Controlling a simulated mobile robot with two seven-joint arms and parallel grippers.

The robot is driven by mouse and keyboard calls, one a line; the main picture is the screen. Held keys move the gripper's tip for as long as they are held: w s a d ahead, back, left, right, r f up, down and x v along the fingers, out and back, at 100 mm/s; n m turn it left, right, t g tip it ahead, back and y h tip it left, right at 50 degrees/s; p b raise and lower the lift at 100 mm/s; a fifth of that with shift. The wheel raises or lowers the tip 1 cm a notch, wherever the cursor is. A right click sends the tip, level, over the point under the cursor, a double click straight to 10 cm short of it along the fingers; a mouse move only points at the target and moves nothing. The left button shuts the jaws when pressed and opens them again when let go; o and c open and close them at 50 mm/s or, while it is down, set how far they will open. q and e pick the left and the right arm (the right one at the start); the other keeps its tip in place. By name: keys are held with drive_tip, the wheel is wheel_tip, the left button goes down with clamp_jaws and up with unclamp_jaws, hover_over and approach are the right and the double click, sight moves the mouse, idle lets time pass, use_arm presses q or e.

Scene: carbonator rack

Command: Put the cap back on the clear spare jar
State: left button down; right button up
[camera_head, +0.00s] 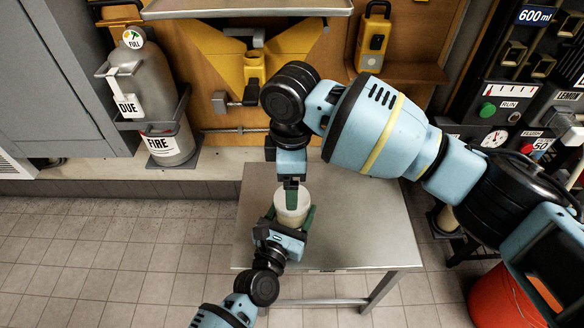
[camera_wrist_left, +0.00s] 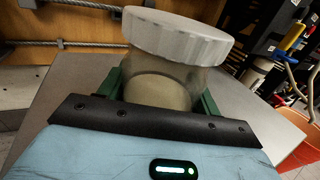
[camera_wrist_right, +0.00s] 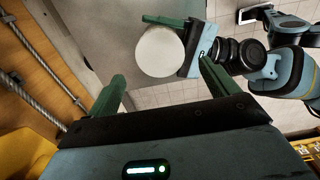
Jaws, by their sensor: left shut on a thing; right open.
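The clear spare jar (camera_wrist_left: 165,85) stands upright between my left gripper's green fingers, with cloudy beige contents or tint. The white ribbed cap (camera_wrist_left: 178,36) sits over its mouth; I cannot tell whether it is fully seated. In the head view, the cap (camera_head: 292,197) shows as a pale disc above the table. My left gripper (camera_head: 289,214) is shut around the jar's body. My right gripper (camera_head: 291,187) is open and empty, pointing down close to the cap. In the right wrist view, the cap (camera_wrist_right: 160,51) lies beyond and between the open fingers, apart from them.
The metal table (camera_head: 365,235) is otherwise clear. A grey gas cylinder (camera_head: 150,95) stands in a holder at the back left. A yellow bracket (camera_head: 254,68) is on the back wall. An orange bucket (camera_head: 503,295) stands right of the table.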

sight(292, 215)
drive_tip(key=m, duration=0.2)
drive_tip(key=r+m, duration=0.1)
drive_tip(key=m, duration=0.1)
drive_tip(key=shift+r+m, duration=0.2)
drive_tip(key=shift+m, duration=0.2)
drive_tip(key=m, duration=0.2)
drive_tip(key=r+m, duration=0.1)
drive_tip(key=m, duration=0.1)
drive_tip(key=shift+f, duration=0.1)
drive_tip(key=shift+f, duration=3.9)
drive_tip(key=c, duration=1)
drive_tip(key=o, duration=1.2)
drive_tip(key=shift+c, duration=0.2)
